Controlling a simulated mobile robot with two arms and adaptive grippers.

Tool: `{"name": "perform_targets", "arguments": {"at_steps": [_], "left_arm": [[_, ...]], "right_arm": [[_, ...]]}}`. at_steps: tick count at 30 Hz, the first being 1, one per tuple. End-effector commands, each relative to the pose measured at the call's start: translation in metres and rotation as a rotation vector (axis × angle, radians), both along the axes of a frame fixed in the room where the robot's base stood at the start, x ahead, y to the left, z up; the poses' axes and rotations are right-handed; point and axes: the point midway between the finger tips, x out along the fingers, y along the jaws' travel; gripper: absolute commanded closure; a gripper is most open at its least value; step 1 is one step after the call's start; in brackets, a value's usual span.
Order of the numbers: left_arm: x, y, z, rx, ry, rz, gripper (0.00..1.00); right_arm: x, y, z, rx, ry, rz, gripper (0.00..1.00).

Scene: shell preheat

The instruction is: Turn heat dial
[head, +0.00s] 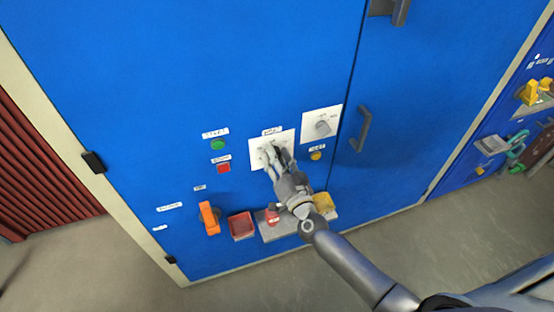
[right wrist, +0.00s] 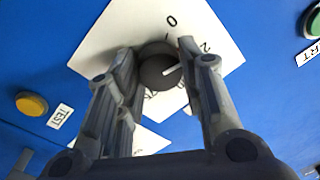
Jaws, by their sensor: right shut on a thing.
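A dark grey round dial (right wrist: 157,66) sits on a white square plate (right wrist: 112,38) on the blue cabinet front. Its white pointer line points right in the right wrist view, towards a finger. The marks 0 and 2 show on the plate; other marks are partly hidden. My right gripper (right wrist: 165,75) is shut on this dial, with a finger on either side. In the head view my right gripper (head: 272,158) covers most of the dial on the left plate (head: 286,137). A second plate (head: 333,113) with a grey dial (head: 322,127) is to its right. My left gripper is not in view.
Left of the plate are a green button (head: 218,144) and a red button (head: 223,168). A yellow button (head: 316,156) is under the right plate. An orange handle (head: 208,218), a red bin (head: 241,226) and a yellow bin (head: 324,202) are lower down. A door handle (head: 361,128) sticks out at right.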

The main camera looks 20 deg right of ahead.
Motion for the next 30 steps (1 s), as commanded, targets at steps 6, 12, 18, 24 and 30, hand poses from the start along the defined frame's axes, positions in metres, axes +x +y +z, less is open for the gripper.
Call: {"name": "perform_targets", "arguments": {"at_steps": [6,12,18,24,30], "left_arm": [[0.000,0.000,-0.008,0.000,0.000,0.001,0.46],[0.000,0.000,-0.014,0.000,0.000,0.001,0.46],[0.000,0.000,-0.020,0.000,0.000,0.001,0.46],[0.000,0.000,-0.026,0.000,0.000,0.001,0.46],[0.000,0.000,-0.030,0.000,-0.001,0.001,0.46]], "right_arm": [[0.000,0.000,-0.003,0.208,0.008,-0.001,0.88],[0.000,0.000,-0.003,0.399,0.014,0.000,0.88],[0.000,0.000,-0.004,0.589,0.021,-0.001,0.88],[0.000,0.000,-0.004,0.779,0.027,-0.002,0.88],[0.000,0.001,-0.004,0.970,0.035,-0.002,0.88]]}}
